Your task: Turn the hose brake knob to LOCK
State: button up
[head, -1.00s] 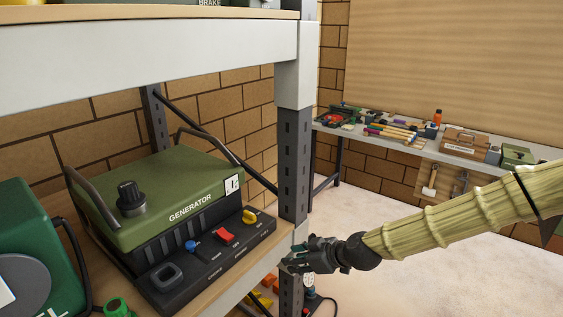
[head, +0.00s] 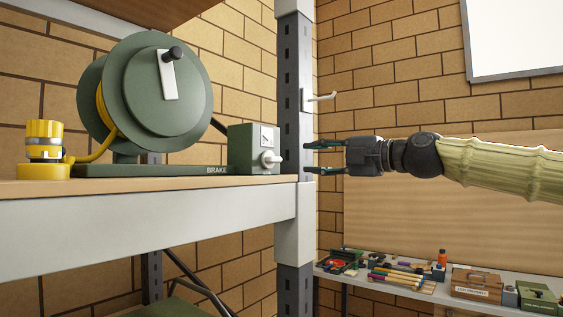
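The hose reel (head: 140,95) is a green drum with yellow hose on the upper shelf. Its base plate (head: 150,170) carries the word BRAKE. At the right end of the base stands a small green brake box (head: 243,150) with a pale round knob (head: 269,160) on it and a small dial plate above. The knob's lettering is too small to read. My gripper (head: 311,157) is to the right of the knob, apart from it, at about the same height in the picture. Its two fingers are spread, one above the other, pointing left, with nothing between them.
A dark slotted shelf post (head: 294,80) stands between the box and my gripper in the picture, with a white hook (head: 321,97) beside it. A yellow hose fitting (head: 44,142) stands at the shelf's left. A bench (head: 410,275) with tools runs along the back.

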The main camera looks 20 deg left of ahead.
aim_at(277, 159)
jog(key=p+x, duration=0.4)
jog(key=x, duration=0.6)
jog(key=shift+w+a+f+p, duration=0.1)
jog(key=shift+w+a+p, duration=0.05)
jog(key=shift+a+p, duration=0.2)
jog(key=shift+d, duration=0.1)
jog(key=shift+c, duration=0.4)
grip_shut()
